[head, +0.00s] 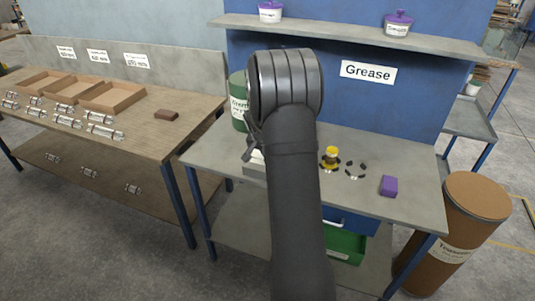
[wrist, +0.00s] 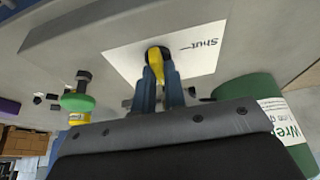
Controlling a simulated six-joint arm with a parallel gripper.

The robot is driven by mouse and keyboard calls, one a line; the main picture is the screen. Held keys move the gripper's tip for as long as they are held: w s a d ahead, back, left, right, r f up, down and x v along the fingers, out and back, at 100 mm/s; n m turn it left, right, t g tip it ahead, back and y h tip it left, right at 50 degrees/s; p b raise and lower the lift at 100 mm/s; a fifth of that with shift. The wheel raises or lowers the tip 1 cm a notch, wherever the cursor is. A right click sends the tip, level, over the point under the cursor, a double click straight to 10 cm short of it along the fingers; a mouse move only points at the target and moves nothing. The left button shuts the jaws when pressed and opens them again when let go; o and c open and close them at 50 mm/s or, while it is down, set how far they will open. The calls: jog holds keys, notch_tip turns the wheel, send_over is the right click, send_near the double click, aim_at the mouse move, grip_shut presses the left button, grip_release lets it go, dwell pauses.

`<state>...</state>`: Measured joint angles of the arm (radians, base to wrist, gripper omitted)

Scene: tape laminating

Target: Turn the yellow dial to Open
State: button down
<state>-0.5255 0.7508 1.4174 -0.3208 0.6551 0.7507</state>
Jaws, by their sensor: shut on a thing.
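The yellow dial (wrist: 154,64) sits on a white plate (wrist: 123,57) in the wrist view. The plate carries the word "Shut" to the right of the dial, reading upside down. No "Open" mark can be seen. My gripper (wrist: 163,72) has its two blue fingers shut on the dial, which shows between and just above them. In the head view my own arm hides the gripper and the dial.
A green drum (head: 238,101) stands close by at the back left of the grey bench (head: 408,208).

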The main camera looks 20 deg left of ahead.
jog(key=c, duration=1.5)
grip_release()
jog(key=v, duration=1.7)
jog(key=shift+s+r, duration=0.15)
jog(key=shift+r, duration=0.05)
jog(key=shift+f, duration=0.15)
jog(key=x, duration=1.7)
